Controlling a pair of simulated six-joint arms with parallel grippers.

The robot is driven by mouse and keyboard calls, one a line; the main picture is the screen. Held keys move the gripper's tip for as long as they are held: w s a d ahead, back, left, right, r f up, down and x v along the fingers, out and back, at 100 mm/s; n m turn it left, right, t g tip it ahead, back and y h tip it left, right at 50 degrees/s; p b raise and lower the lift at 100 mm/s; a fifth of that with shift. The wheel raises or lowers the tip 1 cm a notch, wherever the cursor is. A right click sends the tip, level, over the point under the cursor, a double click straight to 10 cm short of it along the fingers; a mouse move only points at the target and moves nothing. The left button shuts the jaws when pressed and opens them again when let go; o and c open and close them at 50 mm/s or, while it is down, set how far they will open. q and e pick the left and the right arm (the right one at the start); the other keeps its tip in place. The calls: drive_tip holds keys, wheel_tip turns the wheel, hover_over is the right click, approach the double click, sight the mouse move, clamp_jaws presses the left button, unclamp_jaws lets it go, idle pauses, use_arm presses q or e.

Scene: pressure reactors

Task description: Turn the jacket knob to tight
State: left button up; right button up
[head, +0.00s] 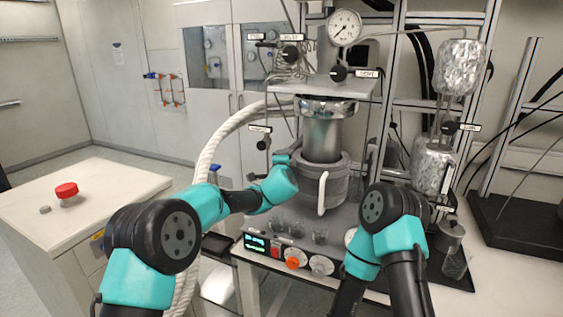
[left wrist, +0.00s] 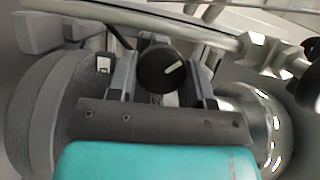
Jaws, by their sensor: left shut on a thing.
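A round black knob (left wrist: 157,72) with a short white pointer line is between the two fingers of my left gripper (left wrist: 163,75) in the left wrist view. The fingers are shut on its sides, and the pointer slants toward the upper right. A small label below the knob is mostly hidden by the gripper body. In the head view my left gripper (head: 268,178) is at the left side of the steel reactor vessel (head: 322,140); the held knob cannot be made out there. My right arm folds down at the lower right, and its gripper is out of view.
Another black knob (head: 262,145) is just above my left gripper. A pressure gauge (head: 345,27) tops the frame. Glass beakers (head: 320,235) and a control panel (head: 290,260) are below the vessel.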

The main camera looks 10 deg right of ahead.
idle(0.3)
use_arm(q)
drive_tip(key=o, duration=0.6)
drive_tip(key=shift+o, duration=0.2)
drive_tip(key=shift+s, duration=0.15)
drive_tip(key=v, duration=1.7)
